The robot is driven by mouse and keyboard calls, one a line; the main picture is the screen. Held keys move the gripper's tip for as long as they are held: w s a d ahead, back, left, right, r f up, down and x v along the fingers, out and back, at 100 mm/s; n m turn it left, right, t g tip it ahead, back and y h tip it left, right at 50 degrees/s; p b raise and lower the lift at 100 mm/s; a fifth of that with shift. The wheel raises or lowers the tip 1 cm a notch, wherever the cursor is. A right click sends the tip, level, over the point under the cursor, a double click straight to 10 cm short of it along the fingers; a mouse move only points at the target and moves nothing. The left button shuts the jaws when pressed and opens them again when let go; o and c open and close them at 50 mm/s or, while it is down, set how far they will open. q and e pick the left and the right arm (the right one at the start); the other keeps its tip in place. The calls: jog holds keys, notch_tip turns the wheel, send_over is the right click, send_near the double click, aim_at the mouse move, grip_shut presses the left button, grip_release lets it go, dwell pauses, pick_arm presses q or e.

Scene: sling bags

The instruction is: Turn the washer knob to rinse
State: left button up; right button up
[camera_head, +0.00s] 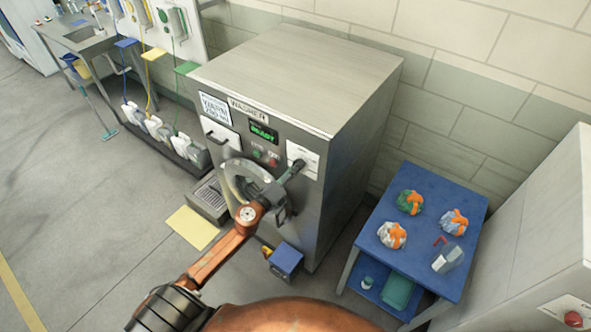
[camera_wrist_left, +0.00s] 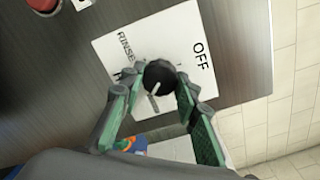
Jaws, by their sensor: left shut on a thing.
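The grey metal washer (camera_head: 352,125) stands against the wall, with a lit green display (camera_head: 263,132) on its front. The black knob (camera_wrist_left: 159,74) sits on a white plate (camera_head: 308,154) at the upper right of the front. In the wrist view the plate reads RINSE at upper left and OFF at right; another label is mostly hidden by a finger. A white pointer mark (camera_wrist_left: 154,92) shows by the knob; I cannot tell which label it selects. My left gripper (camera_head: 296,167) is shut on the knob, one finger on each side. My right gripper is not in view.
A red button (camera_wrist_left: 43,4) is near the plate. The round door (camera_head: 240,180) lies behind my left arm. A blue table (camera_head: 405,250) at right holds several bundles. A small blue box (camera_head: 287,258) sits on the floor. Open floor lies to the left.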

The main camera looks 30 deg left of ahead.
pick_arm(q)
jog(key=m+p, duration=0.2)
jog(key=m, duration=1.7)
jog(key=shift+m+p, duration=0.3)
jog(key=shift+p, duration=0.1)
jog(key=shift+a+f+m, duration=0.1)
jog(key=shift+m, duration=0.2)
jog(key=o, duration=1.2)
jog(key=shift+c, duration=0.2)
jog(key=shift+s, duration=0.1)
jog(key=s, duration=1.1)
jog(key=shift+s+a, duration=0.4)
jog(key=shift+a, duration=0.05)
